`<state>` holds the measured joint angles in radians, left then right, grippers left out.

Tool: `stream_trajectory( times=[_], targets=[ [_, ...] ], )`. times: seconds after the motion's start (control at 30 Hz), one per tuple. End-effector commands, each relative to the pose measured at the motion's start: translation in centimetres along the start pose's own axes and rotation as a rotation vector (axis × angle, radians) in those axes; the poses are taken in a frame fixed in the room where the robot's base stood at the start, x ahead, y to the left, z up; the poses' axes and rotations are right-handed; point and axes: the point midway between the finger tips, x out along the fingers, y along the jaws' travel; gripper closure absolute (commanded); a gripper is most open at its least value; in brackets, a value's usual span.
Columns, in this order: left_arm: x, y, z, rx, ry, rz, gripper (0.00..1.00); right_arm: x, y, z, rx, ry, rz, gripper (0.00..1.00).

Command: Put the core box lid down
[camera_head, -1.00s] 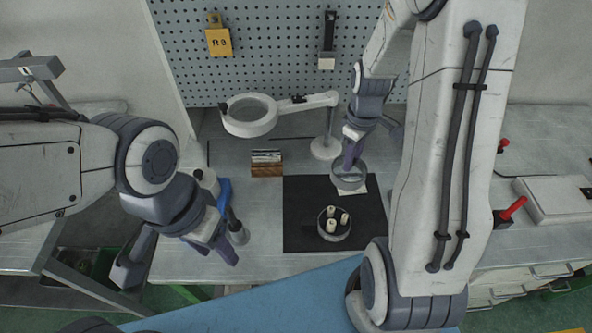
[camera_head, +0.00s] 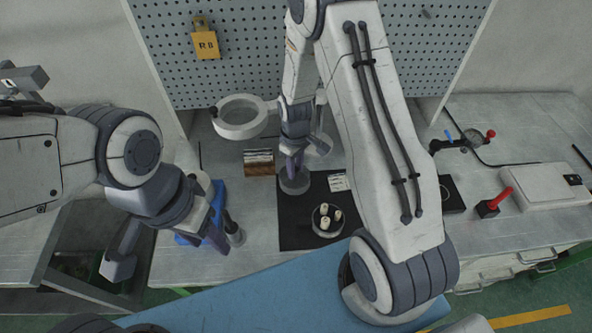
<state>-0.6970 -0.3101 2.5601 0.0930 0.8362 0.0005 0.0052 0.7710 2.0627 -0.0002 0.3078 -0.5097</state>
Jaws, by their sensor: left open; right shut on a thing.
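The core box lid (camera_head: 294,186) is a round grey piece at the back left of the dark mat (camera_head: 290,235). My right gripper (camera_head: 292,166) points down and is shut on it from above. I cannot tell whether the lid touches the mat or hangs just above it. The core box (camera_head: 316,229), a round open tin with several pale cores in it, stands on the mat in front and to the right of the lid. My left gripper (camera_head: 217,238) is open and empty, left of the mat.
A white card (camera_head: 339,182) lies at the mat's back right. A blue item (camera_head: 218,192) is near my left gripper.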

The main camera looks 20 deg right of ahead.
Motion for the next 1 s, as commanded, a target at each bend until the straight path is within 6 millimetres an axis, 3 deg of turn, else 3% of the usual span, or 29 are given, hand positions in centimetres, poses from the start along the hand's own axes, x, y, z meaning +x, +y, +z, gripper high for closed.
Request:
stream_trajectory(
  times=[0.2,0.6,0.63,0.7,1.0],
  targets=[
    [-0.8,0.1,-0.1,0.000,0.000,0.000,0.50,2.3,0.0,0.0,-0.001,-0.001,0.000,1.00],
    [-0.3,0.0,0.0,0.000,0.000,0.000,0.50,3.0,0.0,0.0,-0.001,0.000,0.000,1.00],
    [-0.5,0.0,0.0,0.000,0.000,0.000,0.50,2.8,0.0,0.0,-0.001,0.000,0.000,0.58],
    [-0.5,0.0,0.0,0.000,0.000,0.000,0.50,2.8,0.0,0.0,-0.001,0.000,0.000,0.39],
    [-0.6,0.0,0.0,0.000,0.000,0.000,0.50,2.6,0.0,0.0,-0.001,0.000,0.000,0.39]
  ],
)
